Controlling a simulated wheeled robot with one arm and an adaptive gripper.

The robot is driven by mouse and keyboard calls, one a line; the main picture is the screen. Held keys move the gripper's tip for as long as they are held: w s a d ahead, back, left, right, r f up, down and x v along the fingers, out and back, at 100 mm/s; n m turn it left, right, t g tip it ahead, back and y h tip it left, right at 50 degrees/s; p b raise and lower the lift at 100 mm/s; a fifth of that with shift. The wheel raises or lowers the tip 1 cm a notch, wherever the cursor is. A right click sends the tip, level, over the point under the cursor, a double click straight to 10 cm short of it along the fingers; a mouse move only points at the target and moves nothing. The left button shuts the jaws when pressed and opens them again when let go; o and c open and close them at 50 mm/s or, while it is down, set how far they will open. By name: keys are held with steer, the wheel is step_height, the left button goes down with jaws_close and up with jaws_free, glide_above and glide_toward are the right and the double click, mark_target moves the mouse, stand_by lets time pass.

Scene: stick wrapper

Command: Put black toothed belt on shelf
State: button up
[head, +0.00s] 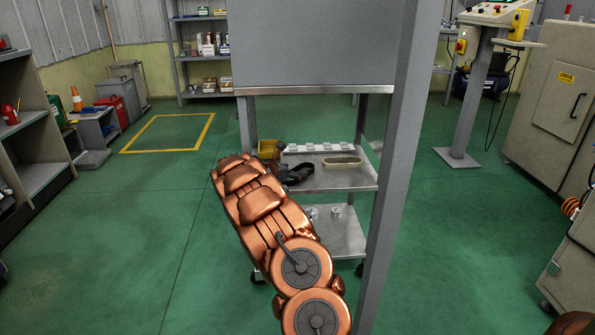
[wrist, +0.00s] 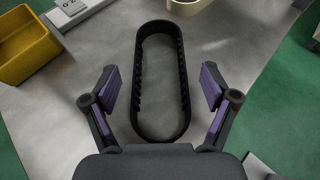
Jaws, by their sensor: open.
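The black toothed belt is a long closed loop lying flat on a grey metal surface. In the wrist view the belt (wrist: 183,85) runs up the middle, teeth on its inner side. My gripper (wrist: 160,85) is open and empty, with one purple-padded finger on each side of the belt, apart from it. In the head view my copper arm reaches over the upper deck of a metal cart (head: 340,182). Dark shapes there are the gripper and belt, hard to separate. A grey shelving unit (head: 180,52) stands at the back and another shelf unit (head: 38,172) at the left.
A yellow bin (wrist: 24,45) sits left of the belt, and a cream oval container (head: 342,162) sits to its right on the deck. A white rack (head: 318,147) lies behind. A grey post (head: 398,150) stands at the right. Green floor at left is open.

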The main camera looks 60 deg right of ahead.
steer(key=p+v, duration=0.2)
steer(key=v, duration=0.7)
steer(key=shift+a+r, duration=0.1)
steer(key=shift+a, duration=0.15)
steer(key=shift+r, duration=0.1)
steer(key=s+a+r+m+g+y, duration=0.1)
steer(key=s+a+r+m+y, duration=0.1)
steer(key=s+a+r+m, duration=0.45)
steer(key=s+a+r+m+g+y, duration=0.1)
steer(key=s+a+m+y, duration=0.3)
steer(key=a, duration=0.6)
steer(key=s+a+f+m+y, duration=0.1)
steer(key=s+a+m+y, duration=0.1)
steer(key=s+a, duration=0.6)
steer(key=s+a+f+m+y, duration=0.2)
steer(key=s+a, duration=0.5)
steer(key=a, duration=1)
steer(key=s+a+f+m+y, duration=0.1)
steer(key=s+a+m+y, duration=0.1)
steer(key=s+a, duration=0.6)
steer(key=a+y, duration=0.1)
steer(key=a, duration=0.4)
steer(key=shift+s+a+f+y, duration=0.3)
steer(key=shift+s+a+f, duration=0.05)
